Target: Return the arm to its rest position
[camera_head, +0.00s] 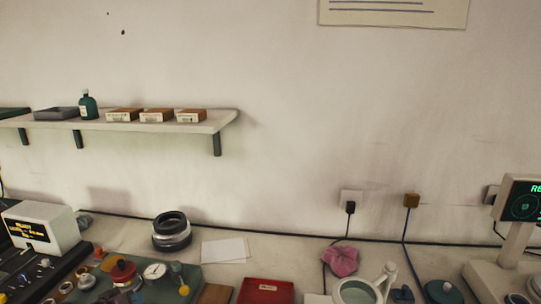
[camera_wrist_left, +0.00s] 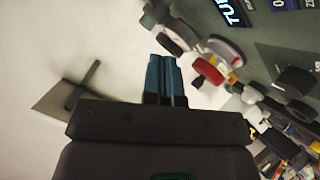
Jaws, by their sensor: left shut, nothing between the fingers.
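My left gripper (camera_wrist_left: 163,78) shows in the left wrist view, with its two blue fingers pressed together and nothing between them. It is tilted over a crowded bench, and the loose parts lie to the upper right of the fingers. I cannot make out either gripper in the head view. A stack of black and silver rings (camera_head: 171,232) stands on the bench near the wall in the head view.
A wall shelf (camera_head: 205,126) holds small boxes and a bottle (camera_head: 87,105). The bench carries a white display box (camera_head: 40,228), a red tray (camera_head: 266,291), a pink cloth (camera_head: 341,261), a white round-topped device (camera_head: 362,290) and a monitor (camera_head: 522,200).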

